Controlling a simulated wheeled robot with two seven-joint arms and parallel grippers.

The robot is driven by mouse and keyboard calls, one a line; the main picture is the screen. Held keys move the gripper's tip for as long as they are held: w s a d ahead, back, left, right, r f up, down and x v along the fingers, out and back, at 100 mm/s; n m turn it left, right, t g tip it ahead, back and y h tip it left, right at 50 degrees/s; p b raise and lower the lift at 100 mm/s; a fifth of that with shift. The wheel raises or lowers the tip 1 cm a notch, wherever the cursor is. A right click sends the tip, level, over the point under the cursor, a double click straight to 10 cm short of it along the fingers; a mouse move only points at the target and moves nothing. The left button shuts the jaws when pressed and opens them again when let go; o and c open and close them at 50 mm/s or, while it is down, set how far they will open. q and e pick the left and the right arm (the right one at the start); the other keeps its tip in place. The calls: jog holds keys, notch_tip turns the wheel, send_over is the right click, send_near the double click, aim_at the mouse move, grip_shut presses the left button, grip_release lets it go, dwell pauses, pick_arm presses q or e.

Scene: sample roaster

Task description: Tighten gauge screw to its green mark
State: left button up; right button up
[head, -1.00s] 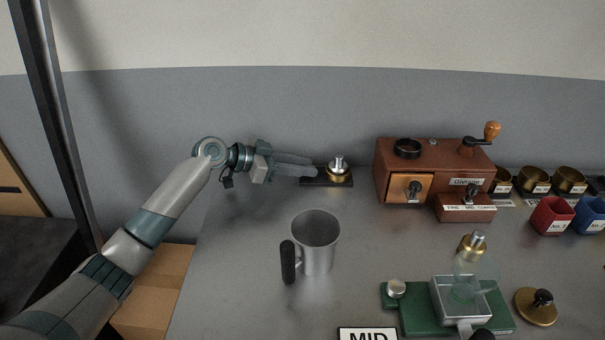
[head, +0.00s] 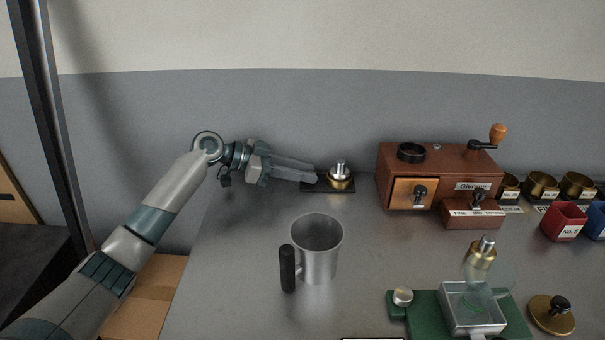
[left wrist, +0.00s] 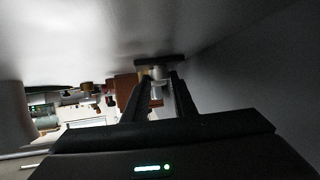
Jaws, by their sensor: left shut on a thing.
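The gauge screw, a silver knob over a brass collar (head: 340,172), stands upright on a small dark plate (head: 347,188) near the wall. My left gripper (head: 316,175) reaches it from the left, with its fingers nearly level. In the left wrist view the silver and brass piece (left wrist: 157,87) shows between the two dark fingers, and the gripper is shut on it. The exact contact is hard to make out in the head view. No green mark can be made out on the screw or plate.
A steel mug (head: 318,250) with a black handle stands in front. A brown wooden box with a crank (head: 440,165) is to the right. A green base (head: 425,312) with a clear-topped device is at the front right, near a brass lid (head: 551,316). Brass cups (head: 541,185) stand beyond.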

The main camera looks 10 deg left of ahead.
pick_arm(q)
jog(key=o, duration=1)
jog(key=shift+o, duration=0.2)
jog(key=shift+a, duration=0.1)
jog(key=shift+s+a+r, duration=0.15)
jog(key=shift+a+r, duration=0.05)
jog(key=shift+a, duration=0.25)
jog(key=b+v, duration=0.1)
jog(key=v, duration=1.5)
pick_arm(e)
jog(key=shift+w+a+t, duration=0.4)
jog(key=shift+w+a, duration=0.25)
jog(key=shift+a, duration=0.2)
pick_arm(q)
jog(key=shift+s+a, duration=0.1)
jog(key=shift+s, duration=0.05)
pick_arm(e)
jog(key=shift+s+d, duration=0.1)
jog(key=shift+s, duration=0.05)
jog(key=shift+s, duration=0.1)
